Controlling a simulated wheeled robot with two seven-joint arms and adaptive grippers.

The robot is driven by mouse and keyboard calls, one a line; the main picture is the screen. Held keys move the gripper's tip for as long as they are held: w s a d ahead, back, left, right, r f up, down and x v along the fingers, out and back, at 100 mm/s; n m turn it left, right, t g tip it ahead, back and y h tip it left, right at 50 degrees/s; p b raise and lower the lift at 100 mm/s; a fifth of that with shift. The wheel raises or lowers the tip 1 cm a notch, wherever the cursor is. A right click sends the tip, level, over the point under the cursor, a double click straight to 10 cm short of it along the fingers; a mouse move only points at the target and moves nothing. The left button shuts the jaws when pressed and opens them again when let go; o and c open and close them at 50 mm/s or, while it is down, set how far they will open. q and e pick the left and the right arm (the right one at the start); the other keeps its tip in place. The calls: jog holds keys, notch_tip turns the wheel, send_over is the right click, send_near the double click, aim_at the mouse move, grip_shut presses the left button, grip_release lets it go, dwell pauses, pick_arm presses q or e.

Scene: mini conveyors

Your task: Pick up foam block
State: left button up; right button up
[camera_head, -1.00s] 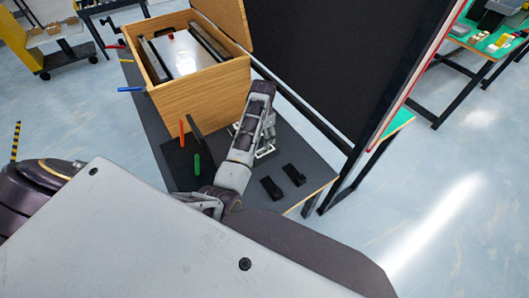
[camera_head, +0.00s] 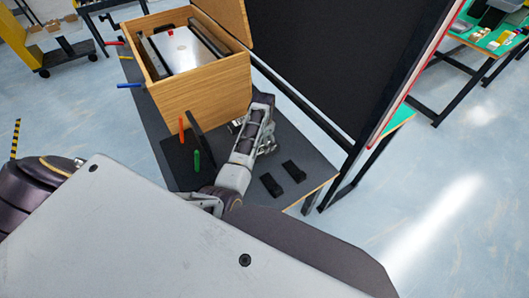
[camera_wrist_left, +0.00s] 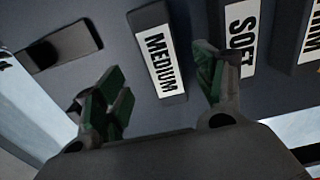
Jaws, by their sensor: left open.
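In the left wrist view, a dark block labelled MEDIUM (camera_wrist_left: 158,62) lies on the grey table, between and beyond the fingers of my left gripper (camera_wrist_left: 160,90). The gripper is open and its green-padded fingertips look apart from the block. A block labelled SOFT (camera_wrist_left: 239,35) lies to the right, partly behind the right finger. A third labelled block (camera_wrist_left: 311,38) is cut off at the right edge. In the head view, my left gripper (camera_head: 268,142) is over the table beside the wooden box, and my arm hides the labelled blocks. My right gripper is not in view.
Two black pieces, one nearer (camera_head: 271,185) and one farther right (camera_head: 293,171), lie near the table's right end. The wooden box (camera_head: 205,98) stands behind the gripper. A green peg (camera_head: 197,161) and an orange peg (camera_head: 182,129) stand left. A black panel (camera_head: 320,60) rises at right.

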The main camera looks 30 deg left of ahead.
pick_arm(q)
jog(key=shift+f, duration=0.85)
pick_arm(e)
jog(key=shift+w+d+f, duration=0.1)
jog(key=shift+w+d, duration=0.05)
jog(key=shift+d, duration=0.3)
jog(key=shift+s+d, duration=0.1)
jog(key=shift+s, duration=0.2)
pick_arm(q)
jog(key=shift+f, duration=0.15)
jog(key=shift+w+f+b, duration=0.15)
jog(key=shift+f+b, duration=0.15)
jog(key=shift+f, duration=0.8)
jog(key=shift+w+f+b, duration=0.15)
jog(key=shift+f+b, duration=0.1)
jog(key=shift+f, duration=1.1)
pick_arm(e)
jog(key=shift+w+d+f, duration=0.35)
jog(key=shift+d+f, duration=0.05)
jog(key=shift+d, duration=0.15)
